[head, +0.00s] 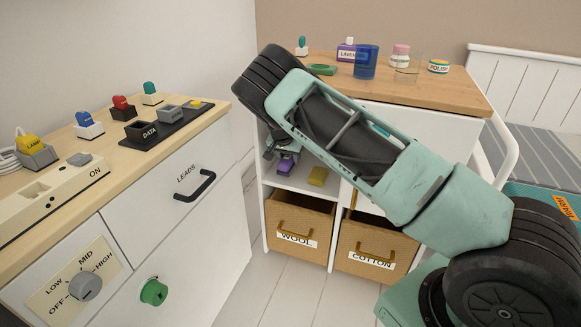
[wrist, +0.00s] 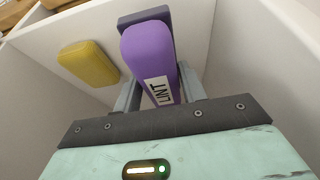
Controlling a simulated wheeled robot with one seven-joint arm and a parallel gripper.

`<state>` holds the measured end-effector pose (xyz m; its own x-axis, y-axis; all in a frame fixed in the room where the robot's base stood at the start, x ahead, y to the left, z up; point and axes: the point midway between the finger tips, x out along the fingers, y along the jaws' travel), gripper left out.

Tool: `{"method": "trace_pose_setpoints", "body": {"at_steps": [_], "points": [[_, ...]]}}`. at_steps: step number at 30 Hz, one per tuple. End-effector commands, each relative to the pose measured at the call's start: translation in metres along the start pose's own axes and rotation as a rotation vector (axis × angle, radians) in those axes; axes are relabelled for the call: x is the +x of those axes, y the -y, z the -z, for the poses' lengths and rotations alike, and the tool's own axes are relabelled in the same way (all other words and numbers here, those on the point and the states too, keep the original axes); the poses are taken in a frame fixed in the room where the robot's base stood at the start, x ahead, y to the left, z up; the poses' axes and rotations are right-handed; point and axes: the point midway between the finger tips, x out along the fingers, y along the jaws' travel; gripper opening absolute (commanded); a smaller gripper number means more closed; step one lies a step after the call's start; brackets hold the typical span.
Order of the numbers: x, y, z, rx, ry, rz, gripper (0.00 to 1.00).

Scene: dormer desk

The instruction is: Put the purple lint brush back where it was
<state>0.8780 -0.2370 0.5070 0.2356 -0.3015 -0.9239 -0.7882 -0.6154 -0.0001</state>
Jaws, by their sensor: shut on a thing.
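The purple lint brush (wrist: 150,52) is between the fingers of my gripper (wrist: 160,92) in the wrist view, with its white LINT label facing the camera. My gripper is shut on it. A darker purple-grey end of the brush lies at its far side. In the head view the brush (head: 286,165) and my gripper (head: 278,151) are inside the upper left shelf compartment (head: 300,184) of the cabinet. I cannot tell whether the brush touches the shelf floor.
Compartment walls are close on both sides. Below are the WOOL drawer (head: 298,222) and COTTON drawer (head: 374,243). Cups and jars, including a blue cup (head: 366,62), stand on top.

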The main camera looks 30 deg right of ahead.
Motion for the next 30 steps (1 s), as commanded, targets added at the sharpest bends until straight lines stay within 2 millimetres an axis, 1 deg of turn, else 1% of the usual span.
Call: {"method": "trace_pose_setpoints", "body": {"at_steps": [1,8,12,15,22,26,27,28,29,30], "points": [[0.003,0.000,0.006,0.001,-0.002,0.000,0.16],[0.009,-0.001,0.020,0.001,-0.001,-0.001,0.16],[0.031,0.000,0.009,-0.002,0.000,-0.002,0.16],[0.040,0.000,0.006,-0.001,0.000,0.000,0.16],[0.040,0.000,0.006,-0.001,-0.001,0.001,0.16],[0.043,0.000,0.005,0.000,0.000,0.001,0.16],[0.042,0.000,0.005,0.000,0.000,0.001,0.52],[0.042,0.000,0.005,0.000,0.000,0.001,0.60],[0.042,0.000,0.005,0.000,0.000,0.000,0.63],[0.042,0.000,0.005,0.000,0.000,0.001,0.63]]}}
